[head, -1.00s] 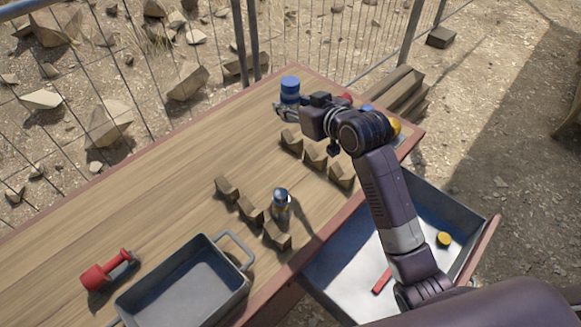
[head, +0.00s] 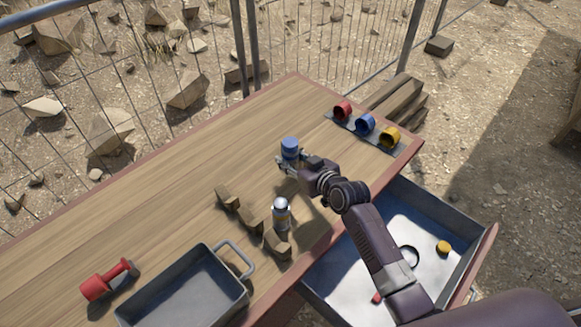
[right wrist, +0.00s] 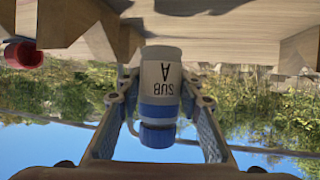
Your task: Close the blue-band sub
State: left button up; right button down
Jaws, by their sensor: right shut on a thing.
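The blue-band sub (right wrist: 160,75) is a pale cylinder marked SUB A with a blue band. It appears inverted in the right wrist view, with a blue cap (right wrist: 158,136) at its banded end. I cannot tell how tightly the cap sits. My right gripper (head: 287,164) is shut on the sub, with a finger on each side. In the head view the blue top (head: 290,146) points up above the fingers, over the table. The sub's lower part is hidden there. My left gripper is not in view.
A grey tray (head: 246,297) and red dumbbell-like object (head: 107,281) are at the left. Red (head: 342,111), blue (head: 365,124) and yellow (head: 389,137) cups line the right end. The open drawer (head: 466,262) holds a yellow disc (head: 443,247).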

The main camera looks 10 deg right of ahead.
jog(key=shift+r, duration=0.1)
jog(key=shift+f, duration=1.9)
jog(key=shift+f+b, duration=0.2)
jog(key=shift+b, duration=0.1)
jog(key=c, duration=1.7)
grip_release()
jog(key=shift+o, duration=0.2)
jog(key=shift+r, duration=0.1)
jog(key=shift+s+d, duration=0.1)
jog(key=shift+s, duration=0.05)
jog(key=v, duration=1.1)
jog(key=shift+s+d+r, duration=0.15)
jog(key=shift+s+r, duration=0.15)
